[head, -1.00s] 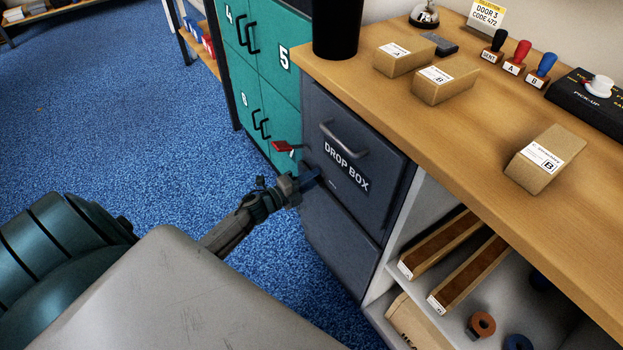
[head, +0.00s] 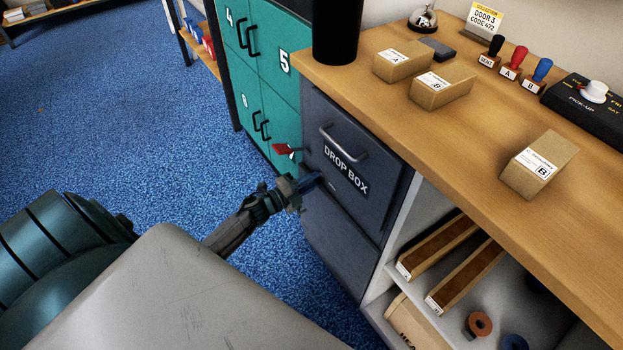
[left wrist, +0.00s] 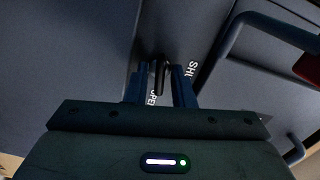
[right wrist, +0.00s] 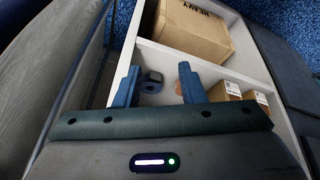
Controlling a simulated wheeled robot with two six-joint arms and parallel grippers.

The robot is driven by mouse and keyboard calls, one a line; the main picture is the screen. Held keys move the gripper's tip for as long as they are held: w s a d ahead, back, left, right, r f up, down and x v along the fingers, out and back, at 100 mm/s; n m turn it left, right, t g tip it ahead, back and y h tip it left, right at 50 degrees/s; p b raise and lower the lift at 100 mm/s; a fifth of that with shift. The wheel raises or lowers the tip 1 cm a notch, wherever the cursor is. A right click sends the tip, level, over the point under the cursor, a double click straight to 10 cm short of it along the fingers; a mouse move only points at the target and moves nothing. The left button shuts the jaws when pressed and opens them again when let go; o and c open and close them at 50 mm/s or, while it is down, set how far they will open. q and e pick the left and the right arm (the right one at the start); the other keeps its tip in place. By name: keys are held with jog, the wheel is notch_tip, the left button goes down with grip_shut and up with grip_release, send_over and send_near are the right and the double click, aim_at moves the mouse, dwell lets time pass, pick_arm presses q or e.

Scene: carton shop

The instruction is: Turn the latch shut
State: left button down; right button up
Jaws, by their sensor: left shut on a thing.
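The drop box (head: 350,120) is a dark grey cabinet front under the counter, with a bar handle above its label. My left gripper (head: 313,181) is at its left side, below the handle. In the left wrist view, my left gripper (left wrist: 161,82) is shut on the small black latch (left wrist: 160,78), which lies between its fingers. White lettering reading OPEN (left wrist: 152,98) and SHUT (left wrist: 191,69) is partly hidden by the fingers. The latch is hidden in the head view. My right gripper (right wrist: 158,86) is open and empty, over shelves.
Teal lockers (head: 270,60) stand behind. The wooden counter (head: 490,130) holds several cartons and stamps. Open shelves (head: 400,245) are below it. Blue carpet is clear at left.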

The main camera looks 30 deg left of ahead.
pick_arm(q)
jog(key=n+p, duration=0.7)
jog(key=n, duration=0.7)
jog(key=shift+p, duration=0.3)
jog(key=shift+n+p, duration=0.3)
jog(key=shift+n, duration=0.6)
pick_arm(e)
jog(key=s+d+f+g, duration=0.1)
jog(key=s+f, duration=0.1)
jog(key=f, duration=1)
jog(key=s+d+f+g, duration=0.1)
jog(key=s+d+f, duration=0.1)
jog(key=f, duration=1.1)
jog(key=shift+s+g, duration=0.1)
jog(key=shift+g, duration=0.2)
pick_arm(q)
jog(key=c, duration=1.5)
grip_release()
